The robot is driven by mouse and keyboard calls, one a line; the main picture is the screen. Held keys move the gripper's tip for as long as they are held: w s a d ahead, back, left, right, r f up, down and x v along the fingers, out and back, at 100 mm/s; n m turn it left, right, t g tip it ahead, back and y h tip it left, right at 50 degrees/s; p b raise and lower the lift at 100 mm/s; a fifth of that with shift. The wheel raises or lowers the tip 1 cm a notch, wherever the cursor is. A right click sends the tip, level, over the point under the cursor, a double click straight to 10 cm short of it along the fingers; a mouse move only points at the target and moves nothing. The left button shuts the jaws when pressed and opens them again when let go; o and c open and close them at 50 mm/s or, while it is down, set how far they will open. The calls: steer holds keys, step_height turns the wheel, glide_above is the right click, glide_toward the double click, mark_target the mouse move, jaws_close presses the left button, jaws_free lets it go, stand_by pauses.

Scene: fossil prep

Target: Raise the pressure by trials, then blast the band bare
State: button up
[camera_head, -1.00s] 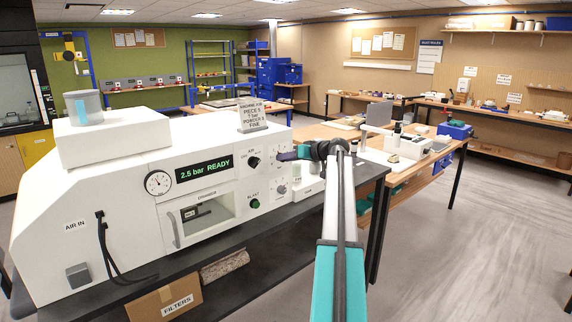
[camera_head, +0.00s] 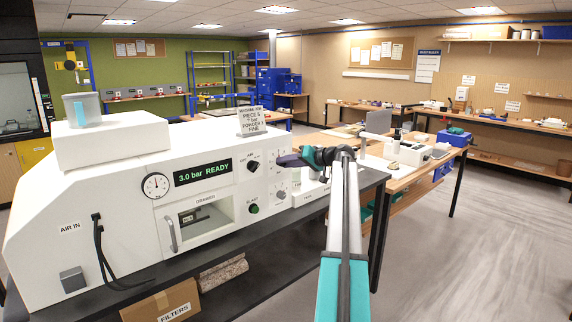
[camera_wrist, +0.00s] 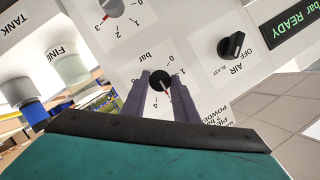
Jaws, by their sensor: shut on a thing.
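The white blasting cabinet (camera_head: 100,165) stands on a dark bench, its display (camera_head: 203,174) reading "3.0 bar READY". My gripper (camera_head: 282,160) is at the right of its front panel. A green BLAST button (camera_head: 253,209) sits below.
A lower grey dial (camera_head: 281,195) is under my gripper. The TANK (camera_wrist: 15,92) and FINE (camera_wrist: 70,68) jars stand beside the panel. The floor at right is clear.

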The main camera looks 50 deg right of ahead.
steer(key=o, duration=1.1)
steer(key=shift+c, duration=0.2)
steer(key=shift+s, duration=0.1)
steer(key=b+v, duration=0.4)
steer(key=v, duration=0.9)
steer(key=shift+s+r, duration=0.25)
steer(key=shift+s, duration=0.05)
